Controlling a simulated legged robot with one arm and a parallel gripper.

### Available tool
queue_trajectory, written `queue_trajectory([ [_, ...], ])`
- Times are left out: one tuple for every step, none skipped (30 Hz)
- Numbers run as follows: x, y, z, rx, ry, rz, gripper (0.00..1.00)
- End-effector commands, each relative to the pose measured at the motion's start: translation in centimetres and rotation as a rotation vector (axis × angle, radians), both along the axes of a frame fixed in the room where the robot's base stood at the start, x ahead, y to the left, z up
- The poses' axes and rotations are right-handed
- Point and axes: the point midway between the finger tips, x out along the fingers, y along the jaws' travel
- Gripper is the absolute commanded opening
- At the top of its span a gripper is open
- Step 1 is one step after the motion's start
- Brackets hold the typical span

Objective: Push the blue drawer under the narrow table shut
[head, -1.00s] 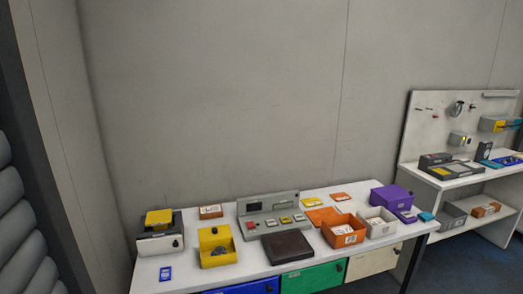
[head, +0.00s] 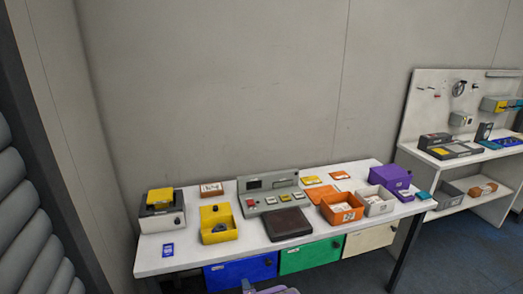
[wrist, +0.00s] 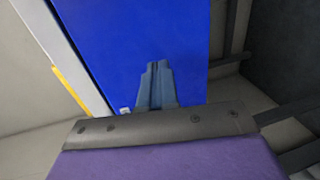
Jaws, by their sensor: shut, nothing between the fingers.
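The blue drawer (head: 240,270) hangs under the left part of the narrow table (head: 190,262). Its front looks about in line with the green drawer beside it; a small gap would be hard to tell. My gripper (head: 247,284) shows at the bottom edge of the head view, in front of the blue drawer's lower right part. In the wrist view my gripper (wrist: 158,66) is shut and empty, its fingertips pointing at the wide blue face of the drawer (wrist: 135,35). I cannot tell whether the tips touch it. The drawer's dark knob shows at its upper right in the head view.
A green drawer (head: 310,256) and a cream drawer (head: 368,240) hang to the right. Boxes and a grey control panel (head: 270,195) stand on the tabletop. A dark table leg (head: 405,252) stands at the right. A second bench (head: 465,165) is farther right.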

Motion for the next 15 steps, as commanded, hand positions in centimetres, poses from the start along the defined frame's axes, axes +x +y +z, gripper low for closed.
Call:
queue_trajectory([
  [-0.6,-0.1,0.0,-0.001,0.004,0.000,0.00],
  [-0.9,-0.2,0.0,-0.001,0.004,0.001,0.00],
  [-1.3,-0.3,0.1,-0.001,0.004,0.001,0.00],
  [-1.6,-0.4,0.1,-0.001,0.003,0.001,0.00],
  [-1.9,-0.5,0.1,0.000,0.002,0.001,0.00],
  [-2.4,-0.6,0.1,0.000,0.002,0.001,0.00],
  [-2.7,-0.7,0.0,-0.001,0.004,0.001,0.00],
  [-3.1,-0.8,0.0,-0.001,0.005,0.001,0.00],
  [-3.5,-0.9,0.0,-0.001,0.006,0.001,0.00],
  [-3.8,-1.0,0.0,-0.001,0.006,0.001,0.00],
  [-4.1,-1.1,0.0,-0.001,0.004,0.002,0.00],
  [-4.4,-1.2,0.1,0.000,0.002,0.002,0.00],
  [-4.7,-1.3,0.1,0.000,0.001,0.002,0.00],
  [-5.1,-1.3,0.1,0.000,0.002,0.002,0.00],
  [-5.5,-1.5,0.0,-0.001,0.004,0.002,0.00],
])
